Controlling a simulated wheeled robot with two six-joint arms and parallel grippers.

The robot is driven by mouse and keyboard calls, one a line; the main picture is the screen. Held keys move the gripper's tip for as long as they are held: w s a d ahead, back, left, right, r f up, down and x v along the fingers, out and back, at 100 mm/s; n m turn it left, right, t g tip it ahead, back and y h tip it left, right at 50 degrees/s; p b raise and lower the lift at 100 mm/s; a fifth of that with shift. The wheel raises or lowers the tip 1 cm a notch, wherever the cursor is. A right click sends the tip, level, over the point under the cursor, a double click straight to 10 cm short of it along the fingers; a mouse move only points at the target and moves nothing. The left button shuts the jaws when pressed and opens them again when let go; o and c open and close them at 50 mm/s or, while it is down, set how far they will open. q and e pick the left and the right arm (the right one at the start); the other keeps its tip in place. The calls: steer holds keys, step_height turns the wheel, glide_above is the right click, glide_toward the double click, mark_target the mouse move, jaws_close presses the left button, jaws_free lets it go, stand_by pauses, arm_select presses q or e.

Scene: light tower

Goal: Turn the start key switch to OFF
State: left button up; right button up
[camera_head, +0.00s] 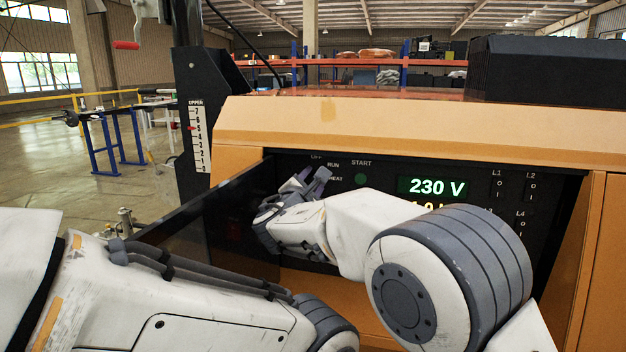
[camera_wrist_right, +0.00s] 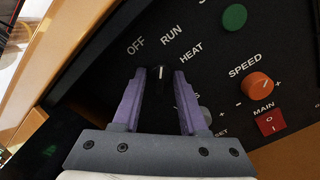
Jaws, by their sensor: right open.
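The start key switch (camera_wrist_right: 160,80) shows in the right wrist view as a dark knob with a white pointer line. The line points up in that view, between the OFF and RUN labels and closer to RUN. My right gripper (camera_wrist_right: 160,88) is open, with one purple-grey finger on each side of the knob. I cannot tell whether either finger touches it. In the head view my right gripper (camera_head: 312,180) is at the left part of the black control panel (camera_head: 400,166), below the OFF and RUN labels, and hides the switch. My left gripper is out of view.
A green START button (camera_wrist_right: 234,17), an orange SPEED knob (camera_wrist_right: 258,84) and a red MAIN switch (camera_wrist_right: 270,121) sit right of the key switch. An open dark door (camera_head: 225,215) stands left of the panel. A lit display (camera_head: 432,187) reads 230 V.

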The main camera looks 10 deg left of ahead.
jaws_close()
steer(key=shift+n, duration=0.3)
steer(key=n+p, duration=0.2)
steer(key=n, duration=0.6)
steer(key=shift+f+n, duration=0.1)
steer(key=shift+n, duration=0.2)
stand_by(0.4)
